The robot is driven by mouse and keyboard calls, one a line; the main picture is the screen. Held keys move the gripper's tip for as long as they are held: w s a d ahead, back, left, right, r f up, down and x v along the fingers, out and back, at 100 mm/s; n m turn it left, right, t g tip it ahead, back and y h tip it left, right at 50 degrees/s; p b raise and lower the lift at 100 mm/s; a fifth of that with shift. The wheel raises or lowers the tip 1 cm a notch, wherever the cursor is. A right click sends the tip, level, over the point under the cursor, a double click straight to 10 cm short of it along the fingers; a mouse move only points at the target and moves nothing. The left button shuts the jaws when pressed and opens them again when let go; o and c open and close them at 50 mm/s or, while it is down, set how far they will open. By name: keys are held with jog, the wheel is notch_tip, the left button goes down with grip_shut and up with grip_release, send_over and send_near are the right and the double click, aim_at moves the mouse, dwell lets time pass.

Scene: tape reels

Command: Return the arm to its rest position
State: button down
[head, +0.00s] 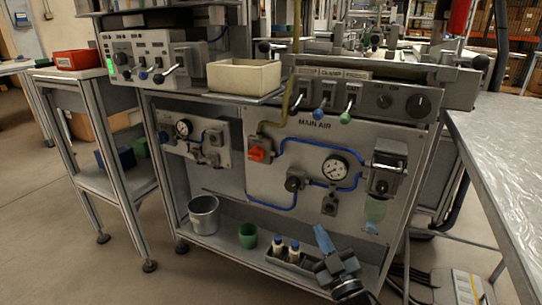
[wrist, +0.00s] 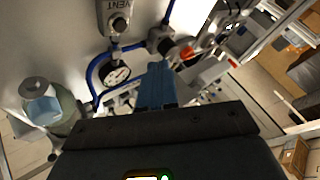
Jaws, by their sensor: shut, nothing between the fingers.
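My gripper (head: 321,234) is low in front of the air panel in the head view, right of the small bottles. Its blue fingers point up and are shut with nothing between them. In the wrist view the blue fingers (wrist: 157,82) stand together at the middle, with the panel behind them. The rest of my arm runs out of the bottom of the head view.
The air panel (head: 262,190) carries a gauge (head: 335,168), a red valve handle (head: 262,148) and blue tubing. A metal bucket (head: 204,215), green cup (head: 248,236) and bottle rack (head: 290,259) stand on the lower shelf. A silvery table (head: 500,150) is at right.

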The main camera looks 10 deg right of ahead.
jog(key=s+a+f+m+h, duration=0.15)
jog(key=s+f, duration=0.25)
jog(key=s, duration=0.7)
jog(key=s+r+m+g+h, duration=0.1)
jog(key=s+r+m+g, duration=0.1)
jog(key=s, duration=1.3)
jog(key=s+r+m+g, duration=0.2)
jog(key=s+m+g, duration=0.1)
jog(key=s, duration=1.1)
jog(key=s+d+r+g, duration=0.1)
jog(key=s+d+r, duration=0.1)
jog(key=s+r, duration=0.6)
notch_tip(320, 180, up, 22)
jog(key=p, duration=2.4)
jog(key=shift+w+r, duration=0.2)
jog(key=shift+r, duration=0.05)
